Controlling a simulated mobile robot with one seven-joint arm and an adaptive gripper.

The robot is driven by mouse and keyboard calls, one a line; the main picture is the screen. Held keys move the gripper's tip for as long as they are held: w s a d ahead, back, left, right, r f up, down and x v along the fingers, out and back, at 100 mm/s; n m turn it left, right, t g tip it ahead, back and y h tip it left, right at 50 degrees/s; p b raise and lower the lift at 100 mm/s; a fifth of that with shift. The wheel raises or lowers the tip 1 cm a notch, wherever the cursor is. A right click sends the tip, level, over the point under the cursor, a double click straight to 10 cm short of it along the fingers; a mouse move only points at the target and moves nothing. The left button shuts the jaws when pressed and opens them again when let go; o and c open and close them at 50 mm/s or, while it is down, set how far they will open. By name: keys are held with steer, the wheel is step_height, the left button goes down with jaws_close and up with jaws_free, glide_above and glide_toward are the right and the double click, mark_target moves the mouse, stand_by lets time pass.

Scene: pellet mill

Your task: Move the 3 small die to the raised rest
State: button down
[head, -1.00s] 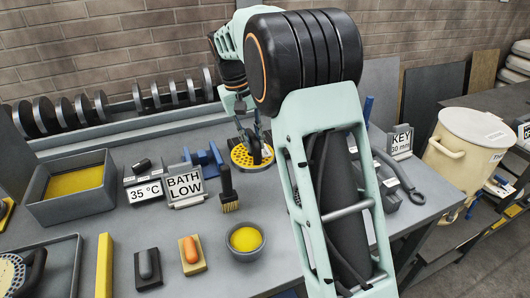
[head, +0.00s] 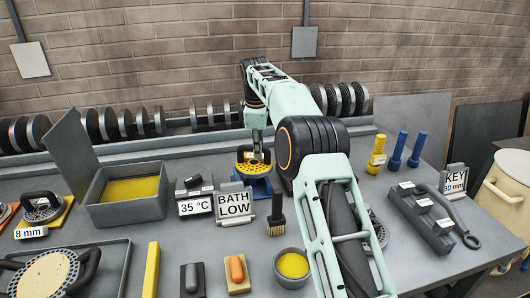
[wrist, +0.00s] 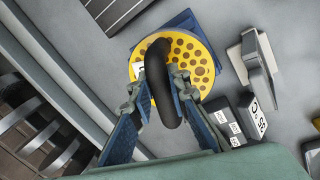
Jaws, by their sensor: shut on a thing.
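A yellow perforated die (head: 244,168) with a black arched handle is in my gripper (head: 257,146). In the wrist view the fingers of my gripper (wrist: 160,82) close on the black handle, and the yellow holed face of the die (wrist: 205,55) lies beyond it. The small white label on the die is too small to read. The blue raised rest (head: 262,188) is directly beneath the die and partly hidden by it. In the wrist view blue corners of the rest (wrist: 183,19) show past the die's edge. I cannot tell whether the die touches the rest.
A grey bath with yellow contents (head: 105,215), a 35 °C display (head: 195,207) and a BATH LOW sign (head: 234,206) stand to the left. A brush (head: 276,224) stands in front. Blue and yellow torches stand right.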

mark_target(256, 161)
steer(key=shift+w+a+n, duration=0.5)
steer(key=shift+w+n, duration=0.1)
steer(key=shift+n, duration=0.2)
steer(key=shift+f, duration=0.2)
stand_by(0.4)
steer(key=shift+f, duration=0.2)
steer(key=shift+f, duration=0.15)
stand_by(0.4)
steer(key=shift+f+b, duration=0.4)
steer(key=shift+f, duration=0.15)
steer(key=shift+f, duration=0.1)
steer(key=shift+f, duration=0.5)
steer(key=shift+f, duration=0.15)
stand_by(0.9)
